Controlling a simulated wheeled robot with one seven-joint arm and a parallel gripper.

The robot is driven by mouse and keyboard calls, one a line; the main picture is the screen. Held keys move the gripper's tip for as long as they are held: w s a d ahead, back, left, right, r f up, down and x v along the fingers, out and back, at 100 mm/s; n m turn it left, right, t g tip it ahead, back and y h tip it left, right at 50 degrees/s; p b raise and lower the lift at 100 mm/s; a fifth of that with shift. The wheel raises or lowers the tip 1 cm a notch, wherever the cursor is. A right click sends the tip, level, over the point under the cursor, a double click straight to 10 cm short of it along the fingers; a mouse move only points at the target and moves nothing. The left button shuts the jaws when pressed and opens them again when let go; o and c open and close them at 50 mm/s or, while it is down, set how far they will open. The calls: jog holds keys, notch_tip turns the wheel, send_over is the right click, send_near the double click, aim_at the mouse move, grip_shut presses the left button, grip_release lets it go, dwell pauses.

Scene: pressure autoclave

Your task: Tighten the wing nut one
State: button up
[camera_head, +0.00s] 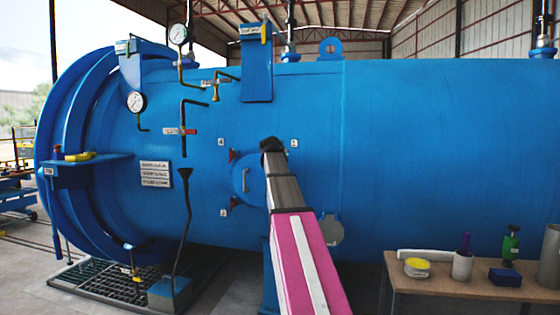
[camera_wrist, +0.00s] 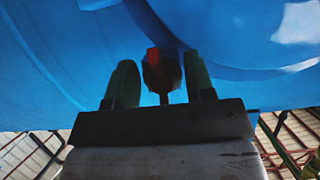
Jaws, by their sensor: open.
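In the wrist view a red wing nut (camera_wrist: 154,58) with a dark lower part sits between the two green fingers of my gripper (camera_wrist: 159,76). The fingers are apart, with a gap on each side of the nut. In the head view my gripper (camera_head: 271,146) is at the upper right of the small round hatch (camera_head: 241,178) on the blue autoclave, beside a small number plate (camera_head: 294,143) that I cannot read surely. My arm hides the nut there. Two other red wing nuts show at the hatch's left side, by plate 4 (camera_head: 232,156) and by plate 3 (camera_head: 234,203).
The large blue autoclave (camera_head: 420,130) fills the background. Gauges (camera_head: 178,34), pipes and a valve handle (camera_head: 184,130) stand out left of the hatch. A table (camera_head: 470,289) with a yellow sponge (camera_head: 417,267), a cup and bottles stands at the lower right.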

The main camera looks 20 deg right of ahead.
jog(key=v, duration=1)
jog(key=shift+s+a, duration=0.15)
jog(key=shift+s, duration=0.1)
jog(key=s+a+f+n+g+y, duration=0.1)
jog(key=s+a+f+g, duration=0.15)
jog(key=f, duration=0.85)
jog(key=s+a+f+n+g+y, duration=0.1)
jog(key=a+f+y, duration=0.15)
jog(key=f, duration=0.95)
jog(key=s+a+f+n+g+y, duration=0.1)
jog(key=a+f+n, duration=0.15)
jog(key=f, duration=0.85)
jog(key=s+a+f+n+g+y, duration=0.1)
jog(key=s+a+f+g, duration=0.2)
jog(key=s+f, duration=0.7)
jog(key=s+a+f+n+g+y, duration=0.1)
jog(key=s+a+f+g+y, duration=0.1)
jog(key=s+a+f, duration=0.5)
jog(key=s+f+g, duration=0.1)
jog(key=s+f, duration=0.3)
jog(key=f, duration=0.6)
jog(key=shift+a+f+g, duration=0.2)
jog(key=shift+f+g, duration=0.15)
